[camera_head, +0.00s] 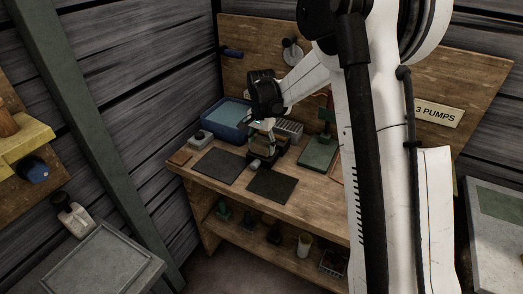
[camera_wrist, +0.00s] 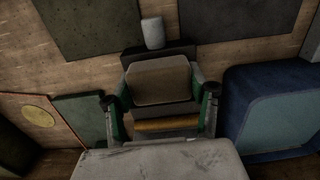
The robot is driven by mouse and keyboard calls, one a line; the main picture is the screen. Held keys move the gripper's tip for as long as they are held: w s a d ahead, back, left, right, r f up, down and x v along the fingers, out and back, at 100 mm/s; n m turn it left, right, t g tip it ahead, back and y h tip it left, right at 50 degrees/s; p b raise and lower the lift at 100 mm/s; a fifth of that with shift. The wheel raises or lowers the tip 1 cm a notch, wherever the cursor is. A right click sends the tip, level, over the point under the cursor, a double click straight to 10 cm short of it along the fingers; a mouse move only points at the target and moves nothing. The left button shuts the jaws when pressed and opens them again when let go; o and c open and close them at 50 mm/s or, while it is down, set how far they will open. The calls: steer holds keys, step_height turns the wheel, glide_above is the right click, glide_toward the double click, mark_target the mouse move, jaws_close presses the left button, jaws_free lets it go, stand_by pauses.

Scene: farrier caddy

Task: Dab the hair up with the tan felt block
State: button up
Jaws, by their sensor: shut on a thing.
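My gripper (camera_wrist: 161,97) is shut on a grey-tan block, which I take as the tan felt block (camera_wrist: 160,80), with green at both sides where the fingers meet it. In the head view my gripper (camera_head: 262,127) hangs over the back part of the workbench, above a dark box-like thing (camera_wrist: 190,52). I cannot tell whether the block touches what is below it. A yellowish strip (camera_wrist: 165,125) shows just below the block in the wrist view. I cannot make out any hair in either view.
Two dark mats (camera_head: 219,165) (camera_head: 272,185) lie on the workbench (camera_head: 317,188). A blue tub (camera_head: 227,117) is to the left of my gripper. A green stand (camera_head: 318,152) is to the right.

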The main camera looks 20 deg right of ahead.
mark_target(261, 145)
steer(key=shift+r, duration=0.15)
steer(key=shift+r+p, duration=0.9)
steer(key=shift+r, duration=1)
